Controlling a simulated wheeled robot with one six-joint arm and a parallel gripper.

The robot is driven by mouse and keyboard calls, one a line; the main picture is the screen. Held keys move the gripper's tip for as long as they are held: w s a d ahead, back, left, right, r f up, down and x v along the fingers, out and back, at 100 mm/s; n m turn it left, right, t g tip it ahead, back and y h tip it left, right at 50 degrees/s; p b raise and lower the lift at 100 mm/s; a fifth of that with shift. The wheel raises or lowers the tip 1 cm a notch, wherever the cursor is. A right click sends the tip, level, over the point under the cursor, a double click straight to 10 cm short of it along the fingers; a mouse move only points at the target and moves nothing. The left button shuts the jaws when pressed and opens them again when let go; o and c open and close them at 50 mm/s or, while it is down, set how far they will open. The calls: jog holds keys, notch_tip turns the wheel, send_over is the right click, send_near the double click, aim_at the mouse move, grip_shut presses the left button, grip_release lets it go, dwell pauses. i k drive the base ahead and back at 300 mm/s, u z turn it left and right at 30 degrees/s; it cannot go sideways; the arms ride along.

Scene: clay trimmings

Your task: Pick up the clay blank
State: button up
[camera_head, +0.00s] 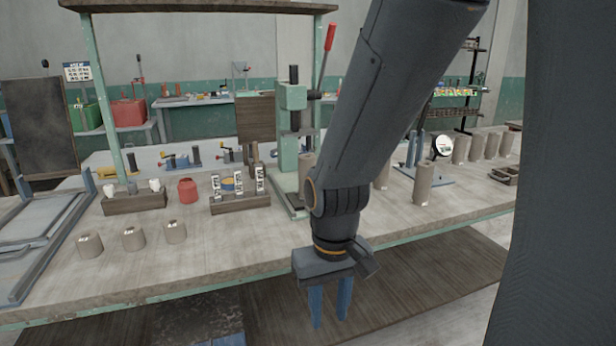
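Several grey-brown clay cylinders stand upright on the workbench; I cannot tell which one the task calls the clay blank. Short ones stand at the front left: a left one (90,246), a middle one (133,239) and a right one (175,232). A tall cylinder (422,185) stands right of my arm, and more tall ones (477,146) stand in a row at the back right. My gripper (331,318) points down in front of the bench's front edge. Its two blue fingers are apart with nothing between them. My arm hides part of the bench behind it.
A green lever press (292,110) with a red handle stands mid-bench. A wooden rack (238,203), a red jar (187,190) and a wooden block (134,202) stand left of it. A dial gauge (442,147) stands right. A blue-edged tray (38,230) lies far left. The front middle is bare.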

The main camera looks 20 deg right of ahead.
aim_at(306, 160)
jog(key=z, duration=1.15)
jog(key=i, duration=1.05)
jog(key=u, duration=1.55)
